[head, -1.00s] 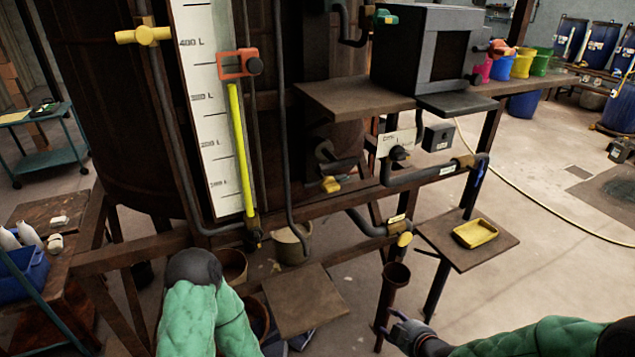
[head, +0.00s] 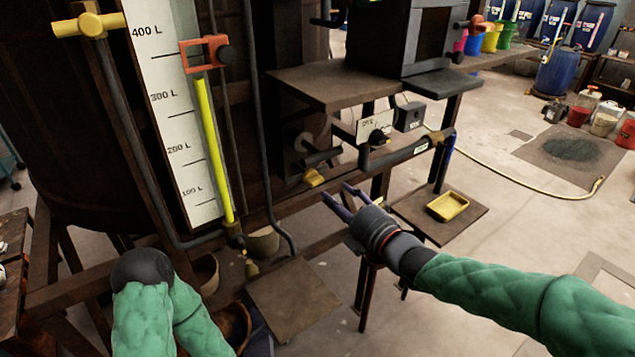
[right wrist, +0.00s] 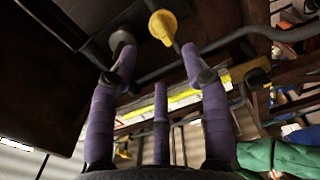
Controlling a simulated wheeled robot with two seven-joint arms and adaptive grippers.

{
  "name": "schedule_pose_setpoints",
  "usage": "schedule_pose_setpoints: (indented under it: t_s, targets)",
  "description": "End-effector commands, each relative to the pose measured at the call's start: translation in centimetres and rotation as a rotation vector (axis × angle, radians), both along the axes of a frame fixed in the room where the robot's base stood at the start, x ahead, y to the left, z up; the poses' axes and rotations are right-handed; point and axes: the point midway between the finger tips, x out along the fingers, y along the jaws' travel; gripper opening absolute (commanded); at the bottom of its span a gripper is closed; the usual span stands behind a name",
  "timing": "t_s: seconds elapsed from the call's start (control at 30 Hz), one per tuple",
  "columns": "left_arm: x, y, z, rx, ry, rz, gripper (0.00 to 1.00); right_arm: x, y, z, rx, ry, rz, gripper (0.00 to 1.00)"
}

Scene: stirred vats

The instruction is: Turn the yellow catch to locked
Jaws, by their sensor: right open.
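The yellow catch (head: 314,178) sits under the frame beam beside the vat, below a grey fitting. It also shows at the top of the right wrist view as a yellow knob (right wrist: 163,27). My right gripper (head: 337,193) is open and empty, just right of and slightly below the catch in the head view. In the right wrist view its purple fingers (right wrist: 159,62) are spread, with the catch beyond the tips and no contact visible. My left arm shows at the lower left of the head view, but its gripper is out of sight.
A brown shelf (head: 325,84) with a dark box (head: 428,38) overhangs the area above the catch. A small stand holds a yellow tray (head: 447,206). The level gauge (head: 172,125) stands left.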

Motion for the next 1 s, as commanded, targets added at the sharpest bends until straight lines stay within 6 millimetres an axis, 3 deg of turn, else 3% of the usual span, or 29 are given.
schedule_pose_setpoints:
  t_s: [0.4, 0.6, 0.93, 1.0]
  targets:
    - [0.0, 0.0, -0.1, 0.0, 0.0, 0.0, 0.57, 5.2, 3.8, 0.0, 0.002, 0.002, 0.0, 0.48]
    - [0.0, 0.0, -0.1, 0.0, 0.0, 0.0, 0.57, 6.3, 4.6, -0.1, 0.002, 0.003, -0.001, 0.48]
    - [0.0, 0.0, -0.1, 0.0, 0.0, 0.0, 0.57, 6.5, 4.7, 0.0, 0.002, 0.003, -0.001, 0.48]
    - [0.0, 0.0, -0.1, 0.0, -0.001, 0.0, 0.57, 6.5, 4.7, 0.0, 0.002, 0.003, -0.001, 0.28]
